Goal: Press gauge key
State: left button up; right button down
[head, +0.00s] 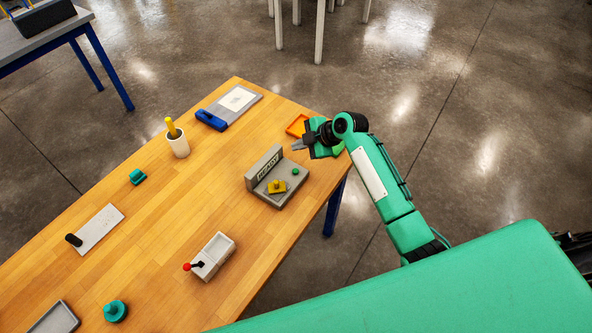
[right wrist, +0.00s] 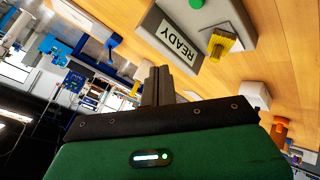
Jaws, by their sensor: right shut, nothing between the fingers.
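The grey gauge (head: 263,165) stands near the right edge of the wooden table, with an upright back wall lettered READY. A round green key (head: 295,171) sits on its base, with a yellow part (head: 277,187) beside it. In the right wrist view the READY label (right wrist: 178,42), the green key (right wrist: 197,3), cut by the top edge, and the yellow part (right wrist: 222,43) show. My right gripper (head: 297,145) is shut and empty, behind and to the right of the gauge, apart from the key. Its fingers show in the right wrist view (right wrist: 158,84). My left gripper is out of view.
An orange tray (head: 294,127) lies close to my right gripper at the table edge. A white cup (head: 179,148), a blue-handled plate (head: 247,117), a red-knobbed box (head: 222,247) and a teal knob (head: 115,312) stand elsewhere. Bare wood surrounds the gauge's left side.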

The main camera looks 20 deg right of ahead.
jog(key=shift+f, duration=0.1)
jog(key=b, duration=0.5)
send_over(296, 171)
jog(key=f, duration=0.5)
jog(key=d+f, duration=0.1)
jog(key=f, duration=0.1)
jog(key=shift+s+f, duration=0.2)
jog(key=shift+f, duration=0.2)
jog(key=shift+f+b, duration=0.4)
jog(key=shift+b, duration=0.15)
dwell(0.7)
jog(key=shift+f+b, duration=0.4)
jog(key=shift+b, duration=0.05)
jog(key=shift+f+b, duration=0.5)
jog(key=shift+f, duration=0.05)
dwell(0.5)
dwell(0.4)
jog(key=shift+r+p, duration=0.6)
jog(key=shift+r, duration=0.35)
